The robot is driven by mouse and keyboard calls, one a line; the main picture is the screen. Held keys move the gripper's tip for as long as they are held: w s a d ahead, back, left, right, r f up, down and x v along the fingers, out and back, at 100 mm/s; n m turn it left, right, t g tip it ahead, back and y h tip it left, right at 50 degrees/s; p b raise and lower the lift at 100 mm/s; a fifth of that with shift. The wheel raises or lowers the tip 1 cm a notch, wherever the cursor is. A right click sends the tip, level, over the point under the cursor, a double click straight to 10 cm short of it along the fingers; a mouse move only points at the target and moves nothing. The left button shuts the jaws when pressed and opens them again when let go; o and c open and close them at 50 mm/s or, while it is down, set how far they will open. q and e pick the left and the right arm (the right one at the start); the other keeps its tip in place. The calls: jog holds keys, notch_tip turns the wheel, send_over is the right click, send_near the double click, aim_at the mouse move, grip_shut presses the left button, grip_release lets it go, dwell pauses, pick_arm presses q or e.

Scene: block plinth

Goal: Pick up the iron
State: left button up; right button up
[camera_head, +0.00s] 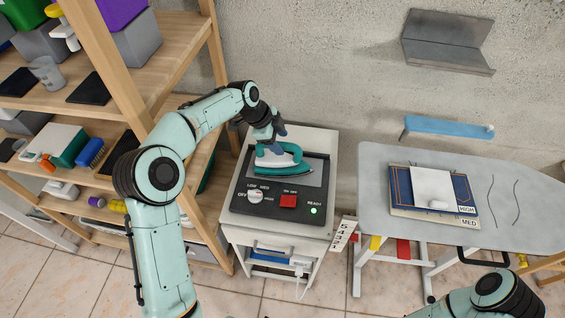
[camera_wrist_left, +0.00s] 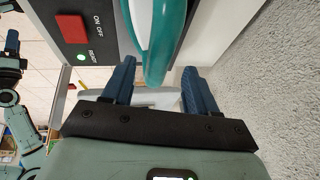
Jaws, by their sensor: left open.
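The teal and white iron (camera_head: 286,160) rests on the dark top panel (camera_head: 240,203) of a white plinth. My left gripper (camera_head: 272,138) is over the back of the iron, pointing down at it. In the left wrist view my left gripper (camera_wrist_left: 158,72) has its blue fingers apart. The teal end of the iron (camera_wrist_left: 165,35) shows ahead of and between the fingertips, with a gap visible on each side. Contact cannot be told. Part of the iron is hidden behind the gripper in the head view. My right gripper is out of view.
The panel holds a dial (camera_head: 255,196), a red switch (camera_head: 288,201) and a lit green lamp (camera_head: 314,210). A wooden shelf (camera_head: 170,62) with goods stands left. An ironing board (camera_head: 385,160) with folded cloths (camera_head: 440,188) stands right. The concrete wall is close behind.

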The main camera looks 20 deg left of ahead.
aim_at(286, 149)
pick_arm(q)
jog(key=x, duration=0.5)
jog(key=shift+s+d+f, duration=0.1)
jog(key=shift+d, duration=0.05)
grip_shut()
dwell(1.2)
